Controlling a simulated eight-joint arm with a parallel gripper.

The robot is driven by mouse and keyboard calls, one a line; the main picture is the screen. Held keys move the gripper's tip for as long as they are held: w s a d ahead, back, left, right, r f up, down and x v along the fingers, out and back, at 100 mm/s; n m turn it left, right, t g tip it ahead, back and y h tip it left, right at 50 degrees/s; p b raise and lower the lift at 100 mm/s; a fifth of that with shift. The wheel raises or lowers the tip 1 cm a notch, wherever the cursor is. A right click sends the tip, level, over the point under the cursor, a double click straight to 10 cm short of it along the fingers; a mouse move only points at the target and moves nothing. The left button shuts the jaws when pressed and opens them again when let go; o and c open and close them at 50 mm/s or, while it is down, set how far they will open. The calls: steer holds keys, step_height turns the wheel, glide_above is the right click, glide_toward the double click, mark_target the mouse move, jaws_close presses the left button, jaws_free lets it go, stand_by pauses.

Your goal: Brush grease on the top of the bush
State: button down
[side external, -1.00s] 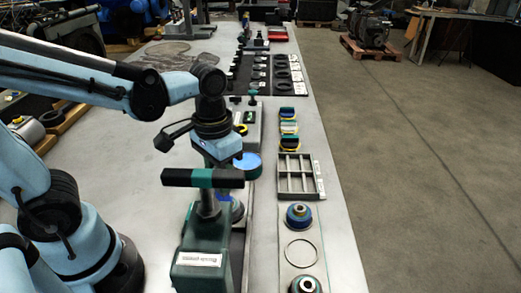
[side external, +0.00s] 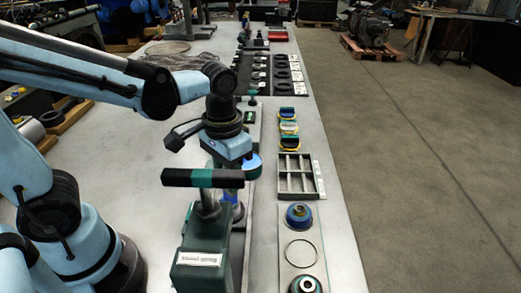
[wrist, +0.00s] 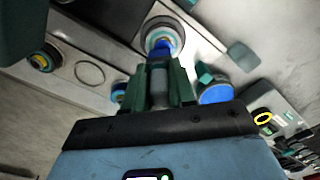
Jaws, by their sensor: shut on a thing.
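In the wrist view my gripper (wrist: 158,88) is shut on a slim grey handle, which I take to be the brush (wrist: 158,78). Its far end meets a blue area at the middle of a round, grey-ringed part, probably the bush (wrist: 165,28); I cannot tell whether they touch. In the side view my gripper is mostly hidden behind the black-and-green bar handle of the green press (side external: 203,240). A blue-topped round tin (side external: 253,163) stands just right of my wrist. It also shows in the wrist view (wrist: 216,93).
On the right strip lie a blue round part (side external: 298,214), a thin ring (side external: 300,253) and another round part (side external: 305,285). A grey divided tray (side external: 299,176) and stacked coloured parts (side external: 288,128) stand farther back. The press handle rises close in front of my wrist.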

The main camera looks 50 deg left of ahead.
steer(key=shift+s+a, duration=0.3)
steer(key=shift+r, duration=2.95)
